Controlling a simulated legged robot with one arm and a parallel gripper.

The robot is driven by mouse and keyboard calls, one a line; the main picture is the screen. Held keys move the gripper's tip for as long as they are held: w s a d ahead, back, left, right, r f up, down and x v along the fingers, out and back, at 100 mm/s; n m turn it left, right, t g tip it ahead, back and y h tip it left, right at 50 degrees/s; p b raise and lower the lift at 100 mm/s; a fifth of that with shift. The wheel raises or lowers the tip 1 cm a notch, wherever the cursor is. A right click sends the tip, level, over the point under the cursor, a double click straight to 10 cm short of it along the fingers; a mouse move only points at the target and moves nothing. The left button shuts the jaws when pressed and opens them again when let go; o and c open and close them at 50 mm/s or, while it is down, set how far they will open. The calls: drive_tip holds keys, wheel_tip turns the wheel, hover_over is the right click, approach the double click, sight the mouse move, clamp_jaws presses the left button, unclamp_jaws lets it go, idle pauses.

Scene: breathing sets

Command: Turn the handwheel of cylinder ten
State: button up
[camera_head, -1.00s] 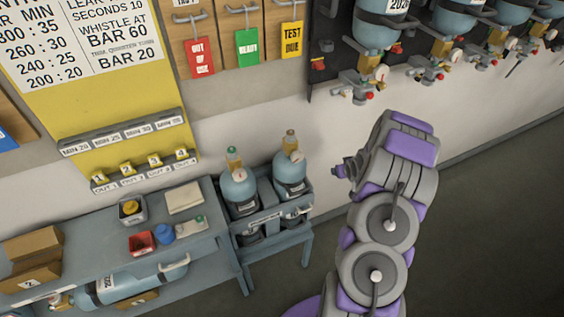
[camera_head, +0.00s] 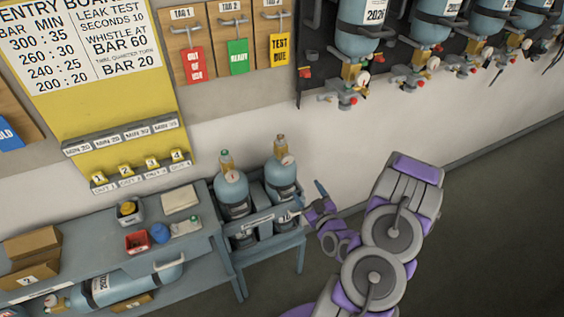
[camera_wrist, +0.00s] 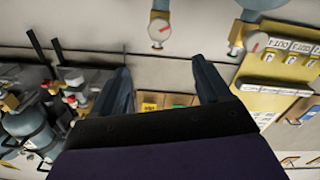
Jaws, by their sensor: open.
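Two light-blue cylinders stand upright in a low rack: a left one (camera_head: 232,190) and a right one (camera_head: 281,177). Each has a brass valve with a gauge on top; the right valve (camera_head: 280,148) and the left valve (camera_head: 226,162) are both uncovered. I cannot read a number ten on either. My gripper (camera_head: 308,200) is open and empty, just right of the right cylinder and below its valve height. In the wrist view its fingers (camera_wrist: 165,85) are spread with nothing between them. Two valves with gauges (camera_wrist: 158,30) (camera_wrist: 243,35) show beyond the fingertips.
The blue rack (camera_head: 270,247) stands beside a grey bench (camera_head: 205,237) holding small trays and a cloth. More cylinders (camera_head: 363,35) hang on the wall at upper right. A yellow entry board (camera_head: 120,110) is on the left wall. Floor at right is clear.

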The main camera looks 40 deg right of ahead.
sight(288, 161)
drive_tip(key=b+x, duration=0.6)
drive_tip(key=x, duration=1.1)
drive_tip(key=shift+w+d, duration=0.1)
drive_tip(key=shift+d, duration=0.05)
drive_tip(key=shift+c, duration=0.3)
drive_tip(key=c, duration=0.9)
